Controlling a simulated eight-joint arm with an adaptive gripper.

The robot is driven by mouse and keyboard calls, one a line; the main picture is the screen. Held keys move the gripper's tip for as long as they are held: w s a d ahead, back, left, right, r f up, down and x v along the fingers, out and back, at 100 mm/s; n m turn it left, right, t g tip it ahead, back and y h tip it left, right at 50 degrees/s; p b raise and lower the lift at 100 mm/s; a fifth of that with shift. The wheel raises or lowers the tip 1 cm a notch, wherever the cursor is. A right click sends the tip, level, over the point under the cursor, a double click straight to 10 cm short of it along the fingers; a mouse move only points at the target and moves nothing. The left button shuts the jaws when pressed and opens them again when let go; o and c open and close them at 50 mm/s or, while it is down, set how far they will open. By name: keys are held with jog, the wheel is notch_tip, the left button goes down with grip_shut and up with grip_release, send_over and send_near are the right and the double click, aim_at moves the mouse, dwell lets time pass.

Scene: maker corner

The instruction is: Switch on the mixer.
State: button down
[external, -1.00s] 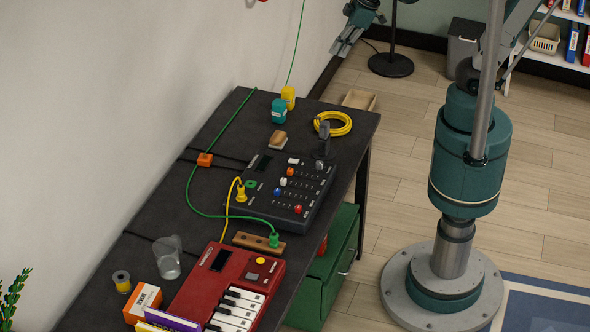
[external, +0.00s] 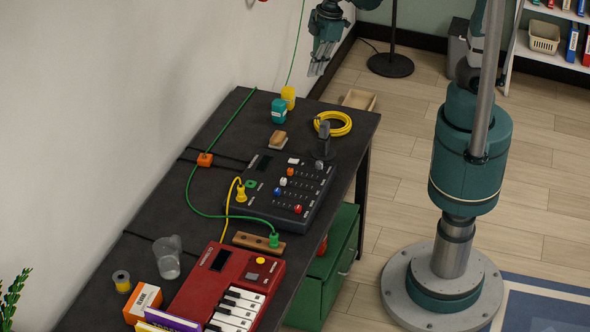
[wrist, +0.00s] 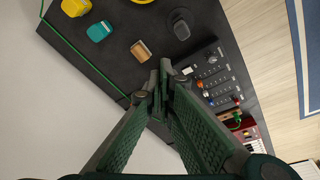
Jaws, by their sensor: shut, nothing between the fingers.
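The mixer (external: 268,204) is a dark box on the black table, with a small dark display, rows of small controls, and white, orange, blue and red caps. My gripper (external: 318,70) is above and beyond the table's far end, well apart from the mixer, fingers pointing down. In the wrist view my gripper (wrist: 160,76) has its fingertips together with nothing between them. The mixer (wrist: 222,76) shows there right of the fingertips, partly hidden by a finger.
A dark upright object (external: 323,140) stands at the mixer's far right corner. A wood-topped block (external: 278,138), teal jar (external: 279,111), yellow jar (external: 288,97) and yellow cable coil (external: 333,123) occupy the far end. A red keyboard (external: 197,287) is nearer. A wall borders the left.

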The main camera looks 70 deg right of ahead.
aim_at(298, 161)
jog(key=w+a+f+n+g, duration=0.1)
jog(key=a+f+n, duration=0.2)
jog(key=a+f, duration=0.2)
jog(key=w+a+f+n+g+h+p, duration=0.1)
jog(key=a+f+n, duration=0.3)
jog(key=a, duration=0.6)
jog(key=shift+w+a+f+n+g, duration=0.15)
jog(key=shift+w+f+n+g, duration=0.15)
jog(key=shift+f+g, duration=0.45)
jog(key=shift+s+f, duration=0.1)
jog(key=shift+f, duration=0.1)
jog(key=f, duration=0.4)
jog(key=s+f+b, duration=0.1)
jog(key=f, duration=0.4)
jog(key=f+b, duration=0.1)
jog(key=f, duration=0.3)
jog(key=shift+s+f, duration=0.3)
jog(key=shift+s+f+t+b, duration=0.25)
jog(key=shift+f+t+b, duration=0.2)
jog(key=shift+b, duration=0.1)
jog(key=shift+w+r, duration=0.15)
jog(key=shift+w, duration=0.1)
